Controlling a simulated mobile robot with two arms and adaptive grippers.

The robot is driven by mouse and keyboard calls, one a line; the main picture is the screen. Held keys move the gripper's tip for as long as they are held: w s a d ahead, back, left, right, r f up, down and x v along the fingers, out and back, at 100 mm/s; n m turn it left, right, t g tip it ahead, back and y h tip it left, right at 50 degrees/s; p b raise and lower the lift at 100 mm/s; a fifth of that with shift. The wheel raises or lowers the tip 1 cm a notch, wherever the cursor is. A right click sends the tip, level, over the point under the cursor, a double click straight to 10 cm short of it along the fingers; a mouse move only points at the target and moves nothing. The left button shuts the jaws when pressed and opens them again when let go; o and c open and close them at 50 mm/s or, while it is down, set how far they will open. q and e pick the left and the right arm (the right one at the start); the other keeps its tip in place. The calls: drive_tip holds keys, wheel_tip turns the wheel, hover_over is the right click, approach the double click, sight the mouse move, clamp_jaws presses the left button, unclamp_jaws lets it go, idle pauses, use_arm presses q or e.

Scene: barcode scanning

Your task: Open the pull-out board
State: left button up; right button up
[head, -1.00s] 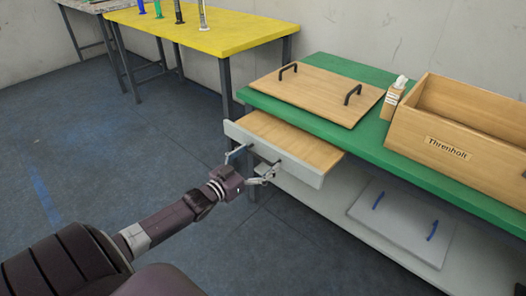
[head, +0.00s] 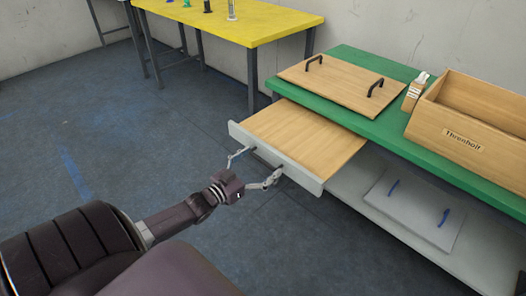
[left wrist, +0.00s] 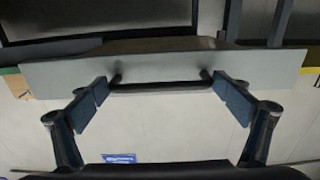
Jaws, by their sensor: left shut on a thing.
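The pull-out board (head: 305,140) has a wooden top and a grey front panel. It sticks well out from under the green table. My left gripper (head: 258,165) is at the front panel, its two fingers set apart at the ends of the dark bar handle. In the left wrist view the front panel (left wrist: 165,66) spans the picture, with the handle (left wrist: 160,87) at its middle. The gripper is shut on the handle, one finger at each end. The handle is mostly hidden in the head view. My right gripper is not in view.
The green table (head: 395,140) bears a wooden board with dark handles (head: 340,84), a small dispenser box (head: 414,95) and a wooden crate (head: 470,130). A grey panel with blue handles (head: 415,208) lies on the lower shelf. A yellow table (head: 260,28) stands behind. The floor at left is clear.

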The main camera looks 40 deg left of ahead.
use_arm(q)
drive_tip(key=shift+s+d, duration=0.1)
drive_tip(key=o, duration=1.4)
drive_tip(key=s, duration=0.8)
drive_tip(key=s+a, duration=0.1)
drive_tip(key=s, duration=0.3)
